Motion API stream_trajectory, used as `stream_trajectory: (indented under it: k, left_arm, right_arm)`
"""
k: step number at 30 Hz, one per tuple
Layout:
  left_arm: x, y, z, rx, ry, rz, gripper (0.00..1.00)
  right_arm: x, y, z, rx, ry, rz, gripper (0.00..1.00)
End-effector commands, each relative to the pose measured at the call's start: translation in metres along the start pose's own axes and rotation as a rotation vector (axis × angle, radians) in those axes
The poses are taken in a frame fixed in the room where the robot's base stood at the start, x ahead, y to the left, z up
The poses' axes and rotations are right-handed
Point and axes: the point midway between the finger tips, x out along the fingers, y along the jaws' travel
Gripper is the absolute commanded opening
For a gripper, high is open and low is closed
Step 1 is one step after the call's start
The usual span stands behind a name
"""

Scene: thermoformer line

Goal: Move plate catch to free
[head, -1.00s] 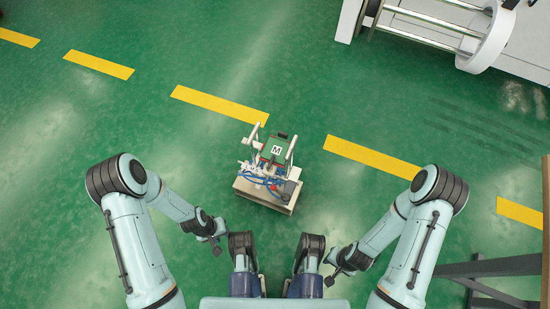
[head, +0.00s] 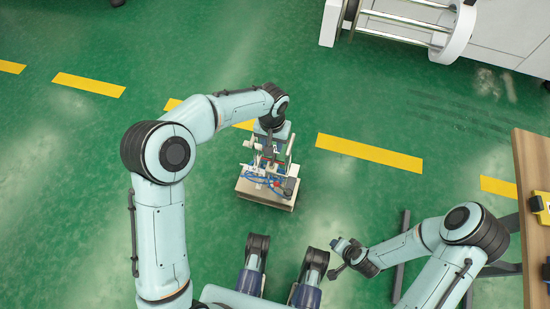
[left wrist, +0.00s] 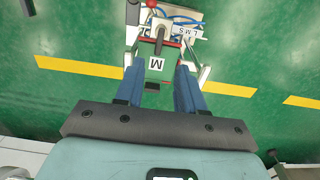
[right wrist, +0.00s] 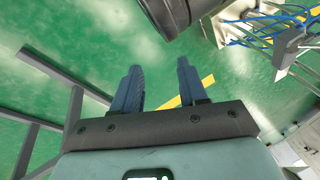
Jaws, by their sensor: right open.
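The plate fixture (head: 267,190) is a pale box with white levers and blue tubing, standing on the green floor ahead of me. Its green plate with a white M label (left wrist: 155,64) shows in the left wrist view. A dark catch-like lever (left wrist: 160,33) and a red knob (left wrist: 151,4) lie beyond the label. My left gripper (left wrist: 158,68) is over the fixture, its blue fingers apart on either side of the labelled plate; I cannot tell whether they touch it. My left wrist hides the plate in the head view. My right gripper (right wrist: 158,68) is open and empty, low at the right.
A table (head: 528,190) with yellow items (head: 541,207) stands at the right edge. A white machine with metal rollers (head: 410,20) stands at the back right. Yellow dashes (head: 370,151) mark the floor. The floor left of the fixture is clear.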

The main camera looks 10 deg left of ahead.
Motion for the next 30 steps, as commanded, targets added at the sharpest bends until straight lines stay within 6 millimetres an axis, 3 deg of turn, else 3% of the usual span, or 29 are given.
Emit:
stream_trajectory:
  k: [3, 6, 13, 19, 28, 30]
  left_arm:
    - [0.031, 0.000, 0.001, 0.002, -0.005, 0.001, 0.38]
    - [0.052, 0.000, 0.001, 0.001, -0.005, 0.001, 0.38]
    - [0.091, 0.000, 0.000, 0.000, -0.003, 0.002, 0.38]
    - [0.104, 0.000, 0.000, 0.002, 0.000, 0.002, 0.38]
    - [0.105, 0.000, 0.000, 0.001, 0.000, 0.002, 0.38]
    - [0.105, 0.000, 0.000, 0.001, 0.000, 0.002, 0.15]
  right_arm:
    - [0.011, 0.007, -0.001, 0.006, 0.004, 0.009, 0.43]
    - [0.018, 0.016, 0.011, 0.015, -0.033, 0.025, 0.43]
    - [0.029, 0.031, 0.031, 0.031, -0.095, 0.052, 0.43]
    - [0.032, 0.037, 0.038, 0.038, -0.119, 0.064, 0.43]
    - [0.032, 0.037, 0.039, 0.039, -0.122, 0.065, 0.43]
    - [0.032, 0.037, 0.039, 0.039, -0.122, 0.065, 0.43]
